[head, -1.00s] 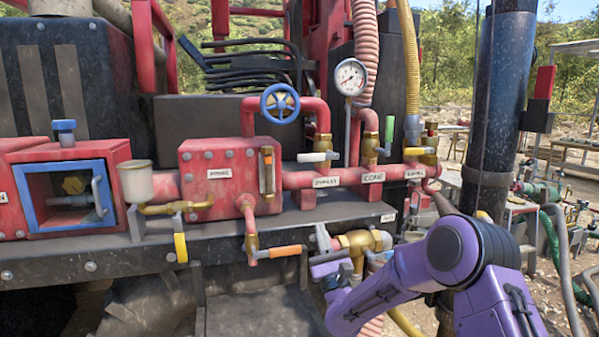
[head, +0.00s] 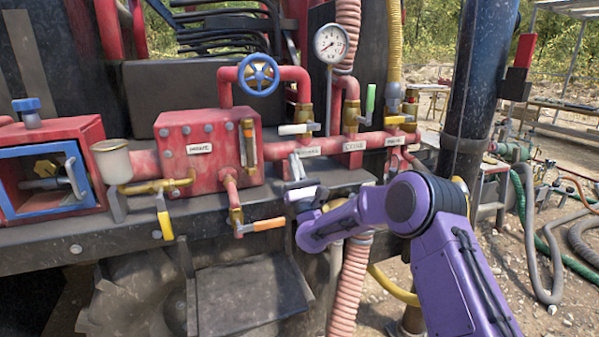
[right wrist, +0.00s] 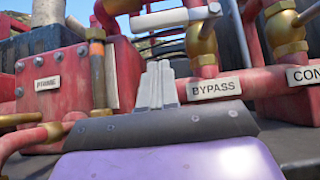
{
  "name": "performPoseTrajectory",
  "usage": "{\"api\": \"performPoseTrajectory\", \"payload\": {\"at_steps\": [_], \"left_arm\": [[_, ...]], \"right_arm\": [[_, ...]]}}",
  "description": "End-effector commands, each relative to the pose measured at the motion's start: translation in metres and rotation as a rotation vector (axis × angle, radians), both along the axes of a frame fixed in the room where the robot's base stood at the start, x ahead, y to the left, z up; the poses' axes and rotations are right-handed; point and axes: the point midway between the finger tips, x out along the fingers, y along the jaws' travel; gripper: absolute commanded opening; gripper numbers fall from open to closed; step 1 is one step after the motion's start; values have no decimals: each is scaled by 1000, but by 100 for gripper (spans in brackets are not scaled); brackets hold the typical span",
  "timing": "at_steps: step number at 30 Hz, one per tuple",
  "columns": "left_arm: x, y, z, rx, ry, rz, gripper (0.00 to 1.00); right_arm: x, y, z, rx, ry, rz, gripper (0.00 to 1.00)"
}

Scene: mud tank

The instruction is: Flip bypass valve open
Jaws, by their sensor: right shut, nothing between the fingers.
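The bypass valve has a white lever handle (head: 297,129) lying level on a brass body, above the BYPASS label (head: 307,152) on the red pipe. In the right wrist view the white handle (right wrist: 175,18) crosses the top, above the BYPASS label (right wrist: 214,88). My right gripper (head: 294,166) is just in front of the pipe, below the handle and left of the label. In the right wrist view its fingers (right wrist: 157,75) are together, pointing up, empty and apart from the handle. My left gripper is not in view.
The green core lever (head: 370,98) stands upright to the right. A blue handwheel (head: 258,74) and pressure gauge (head: 331,43) rise above the pipe. An orange-handled valve (head: 262,225) hangs below left. A pink hose (head: 350,285) hangs below my arm.

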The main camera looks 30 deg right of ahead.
Motion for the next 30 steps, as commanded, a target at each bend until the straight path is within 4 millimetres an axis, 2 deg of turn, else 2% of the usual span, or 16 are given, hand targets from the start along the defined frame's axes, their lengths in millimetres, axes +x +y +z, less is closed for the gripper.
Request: {"api": "performPoseTrajectory", "payload": {"at_steps": [1, 3, 9, 30], "left_arm": [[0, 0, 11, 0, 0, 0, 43], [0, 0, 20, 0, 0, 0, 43], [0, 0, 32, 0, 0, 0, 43], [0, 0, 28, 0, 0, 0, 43]], "right_arm": [[7, -2, 13, -2, -1, 0, 0], [8, -2, 27, 0, 0, 0, 0], [7, -1, 46, 0, 1, 1, 0], [6, -2, 51, 49, -13, -3, 0]]}}
